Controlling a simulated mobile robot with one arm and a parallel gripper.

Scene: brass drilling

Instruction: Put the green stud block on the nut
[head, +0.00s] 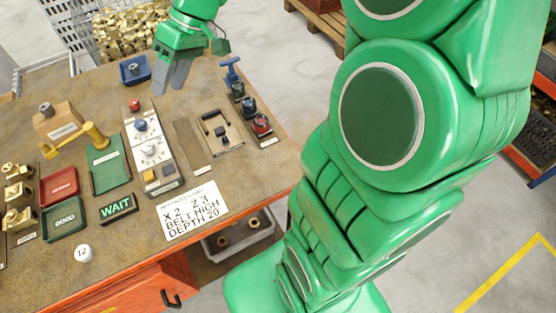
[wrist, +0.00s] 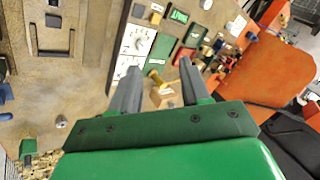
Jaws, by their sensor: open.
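The green stud block (wrist: 28,147) stands near the table's far edge, at the lower left of the wrist view. A small grey nut (wrist: 61,121) lies on the bare table just up and right of it. The block and the nut lie to the left of the fingers there.
A control panel (head: 149,152), a plate with a black handle (head: 219,132) and a row of coloured pieces including a red one (head: 262,126) occupy the table. A wooden block (head: 58,124) stands left.

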